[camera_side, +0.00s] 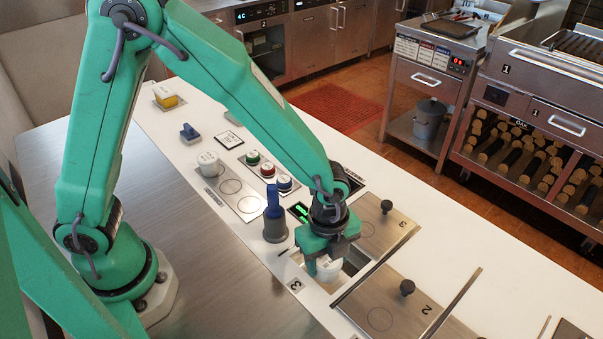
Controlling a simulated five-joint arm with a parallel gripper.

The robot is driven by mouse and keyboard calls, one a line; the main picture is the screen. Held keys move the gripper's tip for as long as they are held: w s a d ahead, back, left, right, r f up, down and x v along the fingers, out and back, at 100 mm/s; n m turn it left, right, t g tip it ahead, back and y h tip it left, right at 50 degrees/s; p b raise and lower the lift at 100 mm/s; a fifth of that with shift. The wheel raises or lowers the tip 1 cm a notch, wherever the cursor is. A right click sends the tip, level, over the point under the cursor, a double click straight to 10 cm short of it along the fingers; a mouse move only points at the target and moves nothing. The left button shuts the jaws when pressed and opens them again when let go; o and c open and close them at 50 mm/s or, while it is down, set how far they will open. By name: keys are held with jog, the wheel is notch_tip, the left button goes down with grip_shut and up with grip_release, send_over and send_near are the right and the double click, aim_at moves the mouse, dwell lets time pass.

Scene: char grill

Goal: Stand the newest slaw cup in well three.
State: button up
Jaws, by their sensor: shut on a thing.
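My gripper (328,260) is shut on a white cup (328,271) and holds it at the mouth of an open well (349,268) in the white counter. A label with a 3 is on the counter just left of this opening. The cup's lower part is inside or just over the opening; I cannot tell whether it touches the bottom. A steel lid (376,232) marked 3, with a black knob, lies beyond the opening. Another white cup (208,165) stands on a steel plate (243,205) with ring marks, to the left.
A blue-topped grey holder (274,222) stands close left of my gripper, near a small green-lit display (299,211). A steel lid marked 2 (402,307) lies to the right. Green, red and blue round items (268,170) sit farther back.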

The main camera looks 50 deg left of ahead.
aim_at(330, 261)
jog(key=shift+w+a+f, duration=0.35)
jog(key=shift+w+f, duration=0.05)
jog(key=shift+w, duration=0.2)
jog(key=shift+w+a+f, duration=0.35)
jog(key=shift+w+f, duration=0.05)
jog(key=shift+w, duration=0.15)
jog(key=shift+w+a+f, duration=0.35)
jog(key=shift+w+f, duration=0.05)
jog(key=shift+w, duration=0.2)
jog(key=shift+f, duration=2)
jog(key=shift+f, duration=0.15)
jog(key=o, duration=1)
jog(key=shift+r, duration=0.2)
notch_tip(330, 261, up, 12)
jog(key=shift+s, duration=0.25)
